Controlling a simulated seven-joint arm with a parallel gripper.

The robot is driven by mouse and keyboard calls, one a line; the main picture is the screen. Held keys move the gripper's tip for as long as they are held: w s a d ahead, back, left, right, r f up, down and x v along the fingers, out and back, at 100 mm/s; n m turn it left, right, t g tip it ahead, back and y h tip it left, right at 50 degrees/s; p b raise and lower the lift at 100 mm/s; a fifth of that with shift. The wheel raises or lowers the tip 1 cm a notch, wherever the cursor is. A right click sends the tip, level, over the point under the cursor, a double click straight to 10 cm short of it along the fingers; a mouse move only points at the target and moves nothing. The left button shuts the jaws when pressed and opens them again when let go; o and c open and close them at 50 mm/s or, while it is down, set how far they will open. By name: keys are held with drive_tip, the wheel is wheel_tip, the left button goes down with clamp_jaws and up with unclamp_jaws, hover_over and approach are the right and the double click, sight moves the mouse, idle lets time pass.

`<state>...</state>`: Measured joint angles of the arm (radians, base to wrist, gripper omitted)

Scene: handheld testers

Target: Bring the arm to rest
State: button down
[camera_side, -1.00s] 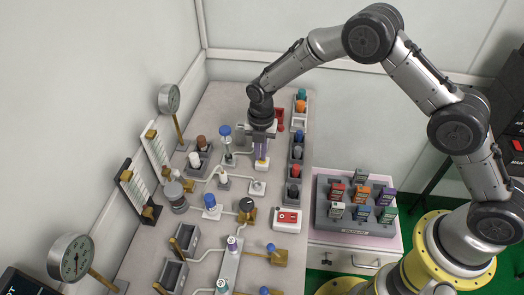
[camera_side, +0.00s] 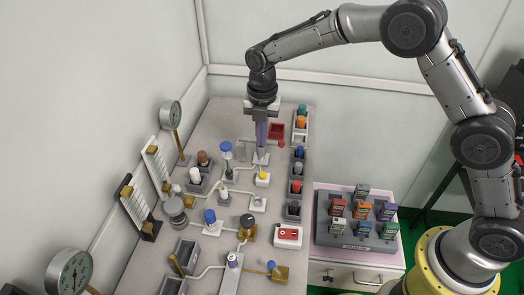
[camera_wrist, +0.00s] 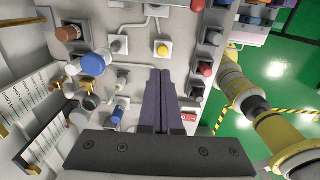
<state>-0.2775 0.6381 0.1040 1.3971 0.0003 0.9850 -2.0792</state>
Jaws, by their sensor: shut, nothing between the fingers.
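The handheld testers (camera_side: 337,208) stand in a grey rack (camera_side: 357,241) on a white drawer unit, right of the bench; they differ in colour. My gripper (camera_side: 262,148) hangs over the back part of the bench, pointing down, away from the rack. Its purple fingers are together with nothing between them. The closed fingers also show in the wrist view (camera_wrist: 160,72), over the bench fittings. The side view does not show clearly how high the fingertips are above the bench.
The bench (camera_side: 222,107) carries knobs, pipes and a red-and-white button box (camera_side: 288,236). Gauges (camera_side: 171,114) on stalks and upright scales (camera_side: 133,202) line the left wall. A row of coloured caps (camera_side: 297,168) runs along the bench's right edge. Air above the bench is mostly free.

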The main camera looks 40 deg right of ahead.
drive_tip(key=shift+r, duration=0.85)
